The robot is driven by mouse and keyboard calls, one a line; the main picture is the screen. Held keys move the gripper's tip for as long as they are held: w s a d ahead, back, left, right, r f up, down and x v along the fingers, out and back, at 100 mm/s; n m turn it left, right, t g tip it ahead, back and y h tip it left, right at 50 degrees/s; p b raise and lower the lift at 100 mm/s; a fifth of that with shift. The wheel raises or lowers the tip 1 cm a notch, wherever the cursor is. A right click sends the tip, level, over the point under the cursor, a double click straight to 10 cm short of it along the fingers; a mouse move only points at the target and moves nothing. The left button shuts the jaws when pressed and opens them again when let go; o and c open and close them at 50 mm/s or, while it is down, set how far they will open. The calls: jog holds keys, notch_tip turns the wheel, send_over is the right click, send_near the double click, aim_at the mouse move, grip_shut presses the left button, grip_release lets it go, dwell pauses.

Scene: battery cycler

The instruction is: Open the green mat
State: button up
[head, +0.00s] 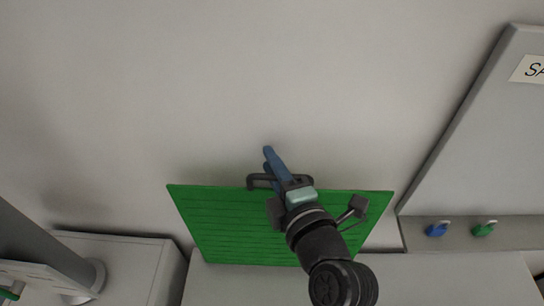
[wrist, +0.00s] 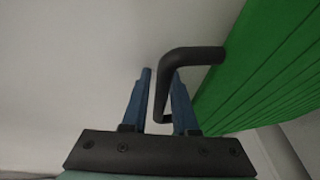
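The green mat (head: 225,230) is a ribbed green panel standing against the pale wall in the head view. In the wrist view the green mat (wrist: 260,70) fills the upper right. A black bar handle (head: 251,182) is fixed at its upper edge; the handle also shows in the wrist view (wrist: 190,56). My gripper (head: 269,152) has its blue fingers at the handle. In the wrist view my gripper (wrist: 160,74) is open, with the handle's bar between the fingers, closer to the right one. Gaps show beside the bar, so the fingers are not closed on it.
A white box (head: 125,262) stands at the lower left. The wall above the mat is clear.

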grip_shut()
dwell(1.5)
